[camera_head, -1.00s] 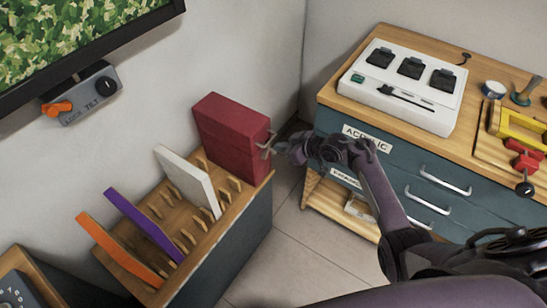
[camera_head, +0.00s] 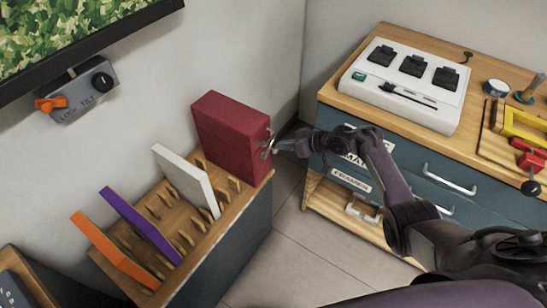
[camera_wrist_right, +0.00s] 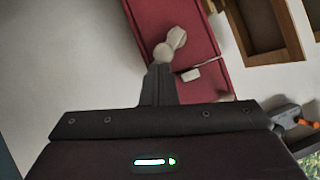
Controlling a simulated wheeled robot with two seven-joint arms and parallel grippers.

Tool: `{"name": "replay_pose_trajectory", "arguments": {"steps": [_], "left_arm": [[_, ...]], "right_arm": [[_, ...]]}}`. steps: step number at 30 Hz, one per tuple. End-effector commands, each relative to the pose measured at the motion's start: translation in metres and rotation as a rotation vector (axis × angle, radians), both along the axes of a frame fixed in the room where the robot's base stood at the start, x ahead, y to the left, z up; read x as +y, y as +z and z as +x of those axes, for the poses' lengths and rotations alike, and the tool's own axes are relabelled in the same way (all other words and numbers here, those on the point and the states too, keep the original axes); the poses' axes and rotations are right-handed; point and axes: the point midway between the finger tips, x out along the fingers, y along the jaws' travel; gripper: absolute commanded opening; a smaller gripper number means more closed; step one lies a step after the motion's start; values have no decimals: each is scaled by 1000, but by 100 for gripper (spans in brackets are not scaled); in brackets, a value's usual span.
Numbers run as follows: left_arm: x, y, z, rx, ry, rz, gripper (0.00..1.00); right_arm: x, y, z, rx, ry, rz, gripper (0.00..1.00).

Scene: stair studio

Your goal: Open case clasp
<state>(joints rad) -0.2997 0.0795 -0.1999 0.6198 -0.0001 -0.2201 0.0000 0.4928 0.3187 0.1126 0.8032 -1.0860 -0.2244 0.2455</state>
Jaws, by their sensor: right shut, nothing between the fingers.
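A dark red case (camera_head: 230,135) stands upright at the right end of a wooden slotted rack. A light metal clasp (camera_head: 268,145) sits on its right side. My right gripper (camera_head: 280,146) reaches in from the right, with its fingertips at the clasp. In the right wrist view the shut fingers (camera_wrist_right: 160,80) point at the red case (camera_wrist_right: 182,55), and the pale clasp (camera_wrist_right: 172,45) shows just beyond their tips. Whether they touch it I cannot tell. A second small light metal piece (camera_wrist_right: 205,68) shows beside it. My left gripper is not in view.
The rack (camera_head: 160,230) also holds white, purple and orange panels. A blue drawer cabinet (camera_head: 400,165) with a white switch box (camera_head: 405,85) on top stands at right. A grey box with an orange knob (camera_head: 80,95) hangs on the wall. Floor shows between rack and cabinet.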

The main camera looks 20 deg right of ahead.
Motion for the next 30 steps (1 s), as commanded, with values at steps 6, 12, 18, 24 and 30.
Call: {"name": "replay_pose_trajectory", "arguments": {"steps": [6,12,18,24,30], "left_arm": [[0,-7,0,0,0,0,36],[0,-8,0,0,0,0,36],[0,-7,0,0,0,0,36],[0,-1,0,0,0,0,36],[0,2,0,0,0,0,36]], "right_arm": [[-1,-4,2,0,1,1,0],[-2,-4,3,-1,1,1,0],[-2,-4,2,-1,1,1,0],[5,-7,-3,2,4,1,0],[12,-12,-9,5,7,3,0]]}}
